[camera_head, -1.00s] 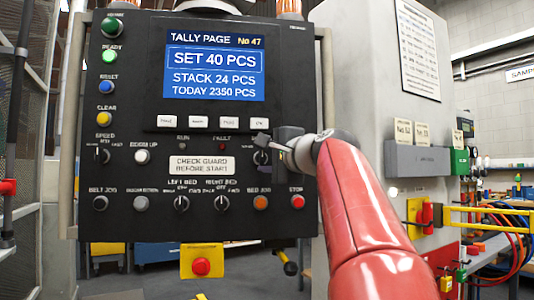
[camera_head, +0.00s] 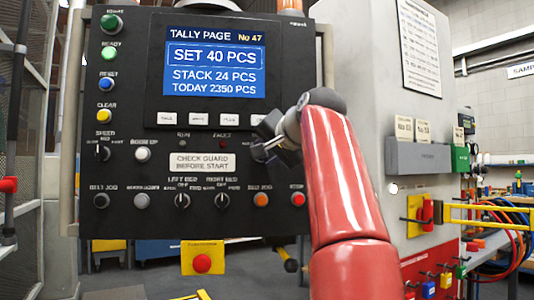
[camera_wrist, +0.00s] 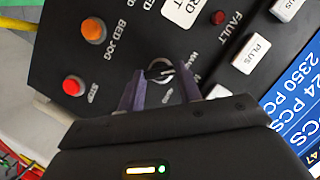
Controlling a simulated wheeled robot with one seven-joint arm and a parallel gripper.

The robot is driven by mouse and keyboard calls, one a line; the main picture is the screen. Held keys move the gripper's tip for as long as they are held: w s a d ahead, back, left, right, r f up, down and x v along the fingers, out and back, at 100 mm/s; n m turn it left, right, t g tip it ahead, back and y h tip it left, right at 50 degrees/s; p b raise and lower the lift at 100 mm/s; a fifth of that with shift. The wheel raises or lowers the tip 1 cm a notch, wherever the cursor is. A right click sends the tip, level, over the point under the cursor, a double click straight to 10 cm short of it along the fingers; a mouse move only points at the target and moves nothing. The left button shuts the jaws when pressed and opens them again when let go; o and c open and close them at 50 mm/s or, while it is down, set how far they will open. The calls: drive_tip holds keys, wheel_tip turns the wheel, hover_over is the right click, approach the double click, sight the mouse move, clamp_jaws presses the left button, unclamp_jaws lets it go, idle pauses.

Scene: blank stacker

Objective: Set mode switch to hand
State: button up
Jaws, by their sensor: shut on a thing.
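The mode switch (camera_wrist: 158,73), a small round knob with a pale rim, sits on the black control panel (camera_head: 130,60). In the wrist view it lies between the two dark fingertips of my gripper (camera_wrist: 160,66), which is shut on it. The small lettering around the knob is too blurred to read surely. In the head view my gripper (camera_head: 262,148) reaches the right side of the panel, tilted down and left from the wrist. It mostly hides the switch there.
The orange bed jog button (camera_head: 261,199) and red stop button (camera_head: 297,199) sit below the gripper. A row of pale keys (camera_head: 197,119) and the blue display (camera_head: 215,62) are above and left. A yellow-backed red button (camera_head: 202,263) hangs under the panel.

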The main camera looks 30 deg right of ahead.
idle(0.4)
drive_tip(key=shift+f, duration=0.1)
drive_tip(key=o, duration=1)
drive_tip(key=v, duration=0.7)
drive_tip(key=shift+s+r, duration=0.25)
drive_tip(key=shift+s, duration=0.05)
